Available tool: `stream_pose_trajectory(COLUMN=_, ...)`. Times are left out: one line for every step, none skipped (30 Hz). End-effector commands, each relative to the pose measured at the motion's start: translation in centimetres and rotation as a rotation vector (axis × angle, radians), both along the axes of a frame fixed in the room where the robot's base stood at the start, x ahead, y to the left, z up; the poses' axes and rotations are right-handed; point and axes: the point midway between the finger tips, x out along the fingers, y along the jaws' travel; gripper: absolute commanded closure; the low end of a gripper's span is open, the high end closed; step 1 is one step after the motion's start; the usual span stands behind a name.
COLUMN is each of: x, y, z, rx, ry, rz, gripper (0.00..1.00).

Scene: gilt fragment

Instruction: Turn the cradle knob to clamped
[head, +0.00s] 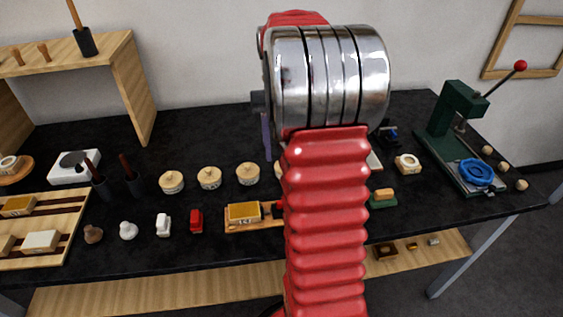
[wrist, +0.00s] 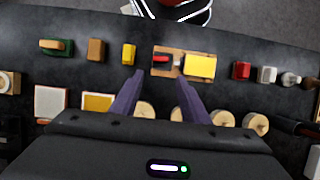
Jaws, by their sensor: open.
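The cradle (head: 238,229) is a wooden board on the bench, holding a gold block (head: 244,212). Its knob (head: 279,206), red and dark, is at the right end, partly hidden by my arm in the head view. The wrist view shows the cradle (wrist: 181,74) whole, with the gold block (wrist: 200,66) on the right and the red and dark knob (wrist: 161,58) on the left. My gripper (wrist: 159,79) is open and empty, its purple fingers apart. The fingertips appear just short of the knob in the wrist view; their height above it is unclear. One finger (head: 267,137) shows in the head view.
Round wooden-lidded pots (head: 209,178) stand in a row behind the cradle. A red block (head: 196,220) and white pieces are to its left. A yellow block (wrist: 129,54) lies beside the cradle in the wrist view. A green press (head: 455,135) stands at the right.

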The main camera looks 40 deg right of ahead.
Motion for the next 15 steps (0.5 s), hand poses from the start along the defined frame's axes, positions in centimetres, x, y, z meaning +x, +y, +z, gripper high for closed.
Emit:
stream_pose_trajectory(x=-0.4, y=-0.5, z=0.3, rx=-0.004, ry=-0.005, rz=-0.014, gripper=0.62)
stream_pose_trajectory(x=-0.7, y=-0.8, z=0.5, rx=-0.006, ry=-0.008, rz=-0.023, gripper=0.65)
stream_pose_trajectory(x=-1.2, y=-1.4, z=0.9, rx=-0.011, ry=-0.014, rz=-0.039, gripper=0.67)
stream_pose_trajectory(x=-1.7, y=-1.7, z=1.1, rx=-0.013, ry=-0.019, rz=-0.053, gripper=0.70)
stream_pose_trajectory(x=-2.3, y=-2.0, z=1.4, rx=-0.014, ry=-0.022, rz=-0.067, gripper=0.70)
stream_pose_trajectory(x=-3.1, y=-2.4, z=1.6, rx=-0.013, ry=-0.029, rz=-0.091, gripper=0.70)
stream_pose_trajectory(x=-3.8, y=-2.6, z=1.9, rx=-0.011, ry=-0.035, rz=-0.110, gripper=0.70)
stream_pose_trajectory(x=-4.4, y=-2.8, z=2.0, rx=-0.008, ry=-0.042, rz=-0.136, gripper=0.70)
stream_pose_trajectory(x=-5.2, y=-3.0, z=2.2, rx=-0.007, ry=-0.054, rz=-0.174, gripper=0.70)
stream_pose_trajectory(x=-5.8, y=-3.1, z=2.2, rx=-0.007, ry=-0.060, rz=-0.213, gripper=0.70)
stream_pose_trajectory(x=-6.3, y=-3.1, z=2.3, rx=-0.008, ry=-0.068, rz=-0.253, gripper=0.70)
stream_pose_trajectory(x=-7.1, y=-3.2, z=2.3, rx=-0.008, ry=-0.076, rz=-0.318, gripper=0.70)
stream_pose_trajectory(x=-7.5, y=-3.2, z=2.3, rx=-0.010, ry=-0.083, rz=-0.368, gripper=0.70)
stream_pose_trajectory(x=-8.0, y=-3.2, z=2.3, rx=-0.012, ry=-0.089, rz=-0.425, gripper=0.70)
stream_pose_trajectory(x=-8.6, y=-3.1, z=2.3, rx=-0.013, ry=-0.094, rz=-0.506, gripper=0.70)
